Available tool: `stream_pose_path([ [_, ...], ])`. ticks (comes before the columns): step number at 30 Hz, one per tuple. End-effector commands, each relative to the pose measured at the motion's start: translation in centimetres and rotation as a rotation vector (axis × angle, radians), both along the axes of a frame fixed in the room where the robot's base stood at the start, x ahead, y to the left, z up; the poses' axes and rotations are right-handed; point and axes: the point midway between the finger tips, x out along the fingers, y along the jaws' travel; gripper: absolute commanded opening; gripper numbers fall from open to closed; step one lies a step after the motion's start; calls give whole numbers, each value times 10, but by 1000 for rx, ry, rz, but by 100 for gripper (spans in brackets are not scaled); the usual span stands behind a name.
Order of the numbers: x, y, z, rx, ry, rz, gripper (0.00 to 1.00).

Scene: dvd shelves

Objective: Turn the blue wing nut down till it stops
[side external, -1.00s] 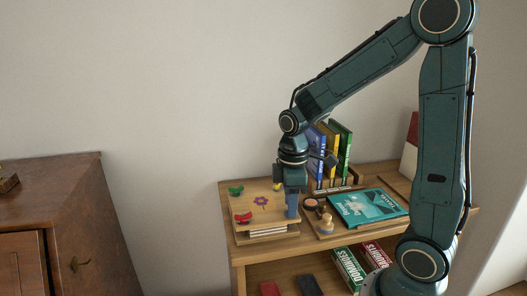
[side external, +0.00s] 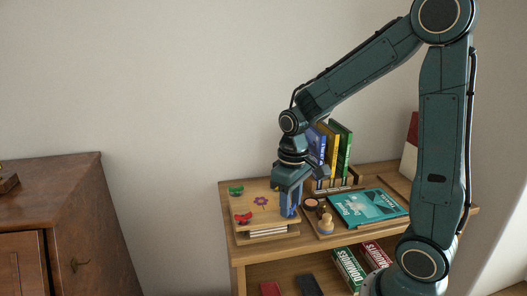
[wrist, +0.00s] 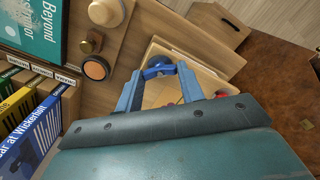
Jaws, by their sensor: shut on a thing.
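The blue wing nut (wrist: 158,66) sits at a corner of a wooden press (side external: 262,222) with a purple flower on its top board and pale sheets between its boards. My gripper (side external: 289,214) points down at the press's right corner and is shut on the blue wing nut. In the wrist view the two blue fingers of my gripper (wrist: 158,76) sit on either side of the nut. In the side view the fingers hide the nut. A green wing nut (side external: 236,191) and a red wing nut (side external: 243,218) stand at other corners. A yellow one (side external: 276,188) is partly hidden behind my gripper.
Upright books (side external: 330,150) stand close behind my gripper. A wooden cabinet (side external: 60,220) stands apart at the left.

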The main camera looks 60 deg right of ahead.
Motion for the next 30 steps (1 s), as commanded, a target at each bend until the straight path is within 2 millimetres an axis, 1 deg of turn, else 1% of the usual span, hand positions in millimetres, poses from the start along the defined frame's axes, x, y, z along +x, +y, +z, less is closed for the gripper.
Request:
stream_pose_path([
  [24,1,0,1,0,-4,-769,16],
  [27,1,0,1,0,-4,-825,16],
  [30,1,0,1,0,-3,-832,16],
])
